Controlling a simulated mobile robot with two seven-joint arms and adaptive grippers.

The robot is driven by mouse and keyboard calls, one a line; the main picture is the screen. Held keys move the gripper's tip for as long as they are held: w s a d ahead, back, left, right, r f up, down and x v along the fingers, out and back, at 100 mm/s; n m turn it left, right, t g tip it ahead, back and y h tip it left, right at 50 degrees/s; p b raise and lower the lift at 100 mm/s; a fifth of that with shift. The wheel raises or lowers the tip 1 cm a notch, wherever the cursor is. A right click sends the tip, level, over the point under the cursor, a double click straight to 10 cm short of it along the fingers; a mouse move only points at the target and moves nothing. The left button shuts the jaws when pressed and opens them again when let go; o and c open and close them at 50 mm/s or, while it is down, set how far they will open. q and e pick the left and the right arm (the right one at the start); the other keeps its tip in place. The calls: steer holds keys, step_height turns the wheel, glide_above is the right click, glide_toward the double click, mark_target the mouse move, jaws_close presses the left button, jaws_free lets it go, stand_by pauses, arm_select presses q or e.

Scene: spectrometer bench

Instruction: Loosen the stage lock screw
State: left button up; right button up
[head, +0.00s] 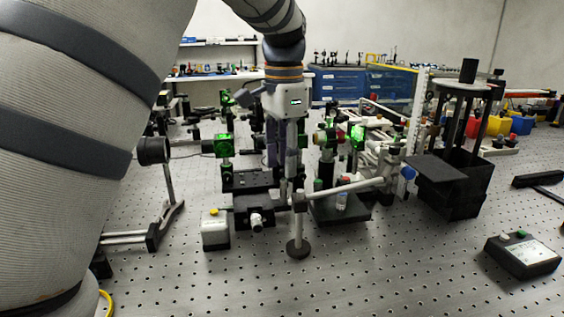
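My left gripper (281,160) hangs down from the top centre, fingers pointing at the bench, among the optics. A silver upright post (297,225) stands in front of it and partly hides the fingers, so I cannot tell how far apart they are. A small black stage (240,213) with a silver knob or micrometer (257,221) at its front sits below and a little left of the fingers. A black block stage (247,180) lies behind it. I cannot make out which part is the lock screw. My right gripper is out of view.
Green-lit mounts (223,146) stand left and right of the gripper. A black tower (462,150) stands to the right, with a control box (522,255) nearer. The front of the perforated bench (350,280) is clear.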

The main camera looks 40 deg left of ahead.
arm_select(q)
steer(key=shift+f, duration=0.65)
jaws_close()
